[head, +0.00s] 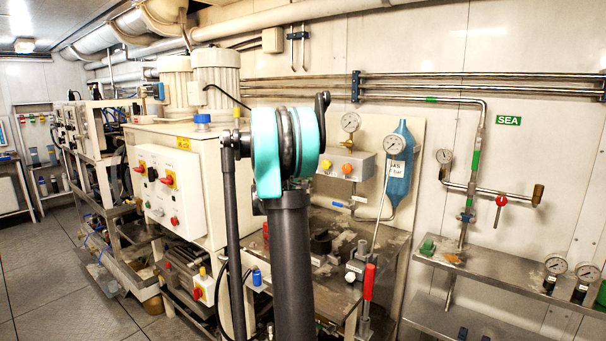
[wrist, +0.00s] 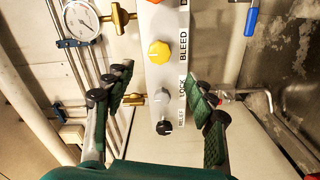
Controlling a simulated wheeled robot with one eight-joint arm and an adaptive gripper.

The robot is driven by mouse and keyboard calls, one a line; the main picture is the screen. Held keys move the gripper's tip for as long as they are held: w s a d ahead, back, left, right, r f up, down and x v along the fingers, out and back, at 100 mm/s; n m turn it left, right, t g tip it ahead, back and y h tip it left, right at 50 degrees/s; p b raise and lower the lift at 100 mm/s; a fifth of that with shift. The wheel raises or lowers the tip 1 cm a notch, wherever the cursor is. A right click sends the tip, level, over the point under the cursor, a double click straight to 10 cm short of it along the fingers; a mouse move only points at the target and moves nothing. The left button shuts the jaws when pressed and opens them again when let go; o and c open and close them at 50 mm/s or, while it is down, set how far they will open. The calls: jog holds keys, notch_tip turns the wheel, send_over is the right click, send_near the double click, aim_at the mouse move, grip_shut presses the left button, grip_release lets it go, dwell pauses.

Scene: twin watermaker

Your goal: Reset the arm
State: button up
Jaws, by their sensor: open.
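My gripper (wrist: 162,112) is open in the wrist view, with its green-padded fingers spread wide and nothing between them. A pale valve panel (wrist: 172,77) lies beyond the fingers, seen through the gap. It carries a yellow knob (wrist: 159,53) labelled BLEED, a grey knob (wrist: 162,96) and a black knob (wrist: 164,128). No contact with the panel shows. In the head view my arm stands upright in the middle with its teal joint at the top; I cannot make out my gripper there.
In the head view, a white control cabinet (head: 205,200) stands left of my arm. A grey box with knobs (head: 347,164) and a blue cylinder (head: 400,172) hang on the wall behind. Steel shelves (head: 500,278) are at right. Open floor (head: 60,285) lies at left.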

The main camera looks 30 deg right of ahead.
jog(key=s+a+f+g+y, duration=0.1)
jog(key=s+a+f+y, duration=0.7)
jog(key=s+a+f, duration=0.7)
jog(key=s+a+f+m+g+y, duration=0.1)
jog(key=s+a+f+y, duration=0.7)
jog(key=s+a+f, duration=0.8)
jog(key=s+a, duration=0.4)
jog(key=a, duration=0.5)
jog(key=shift+s+g+y, duration=0.3)
jog(key=shift+s+g, duration=0.05)
jog(key=shift+g, duration=0.05)
